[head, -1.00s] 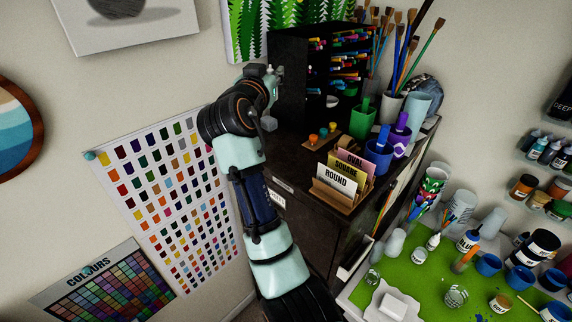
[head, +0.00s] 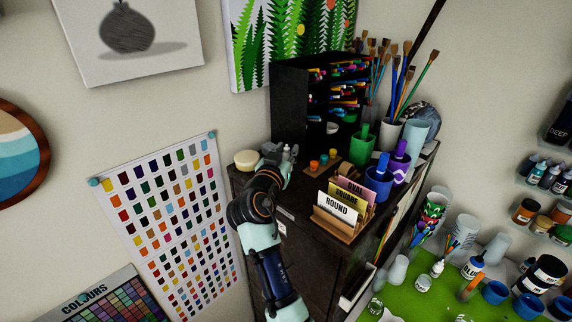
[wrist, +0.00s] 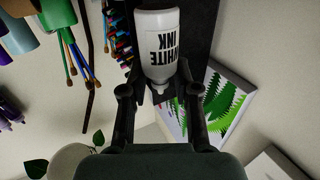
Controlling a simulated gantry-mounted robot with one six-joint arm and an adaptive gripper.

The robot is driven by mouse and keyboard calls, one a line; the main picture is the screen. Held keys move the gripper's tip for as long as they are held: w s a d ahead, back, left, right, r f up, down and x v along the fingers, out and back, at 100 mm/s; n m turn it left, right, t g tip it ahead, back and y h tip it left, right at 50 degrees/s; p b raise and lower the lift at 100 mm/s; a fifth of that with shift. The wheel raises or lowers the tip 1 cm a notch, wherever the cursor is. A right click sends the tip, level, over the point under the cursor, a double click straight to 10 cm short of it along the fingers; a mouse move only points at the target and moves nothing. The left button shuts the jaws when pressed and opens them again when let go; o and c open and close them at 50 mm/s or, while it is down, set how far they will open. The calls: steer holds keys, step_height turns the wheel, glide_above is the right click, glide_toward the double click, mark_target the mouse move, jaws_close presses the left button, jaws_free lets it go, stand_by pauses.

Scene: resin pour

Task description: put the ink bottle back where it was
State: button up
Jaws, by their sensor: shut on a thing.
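The ink bottle (wrist: 157,42) is white with black "WHITE INK" lettering. In the wrist view it sits between the fingers of my gripper (wrist: 156,88), which is shut on it near its narrow neck end. In the head view my gripper (head: 281,156) is over the left part of the dark cabinet top, left of the small paint pots. Only a small pale part of the bottle (head: 288,150) shows there. I cannot tell whether its base touches the cabinet top.
A cream round tub (head: 246,159) stands left of my gripper. A black pen rack (head: 290,98) is behind. Small paint pots (head: 323,160), a green cup (head: 362,150), a blue cup (head: 378,185) and a card holder (head: 340,226) stand to the right.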

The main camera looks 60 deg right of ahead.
steer(key=shift+f, duration=2.2)
steer(key=shift+f, duration=0.2)
steer(key=o, duration=1)
steer(key=shift+r, duration=0.1)
steer(key=shift+o, duration=0.2)
steer(key=shift+r, duration=0.15)
steer(key=s+a+b, duration=0.1)
steer(key=s+a, duration=0.1)
steer(key=a, duration=1)
steer(key=shift+b, duration=0.3)
steer(key=shift+d, duration=0.1)
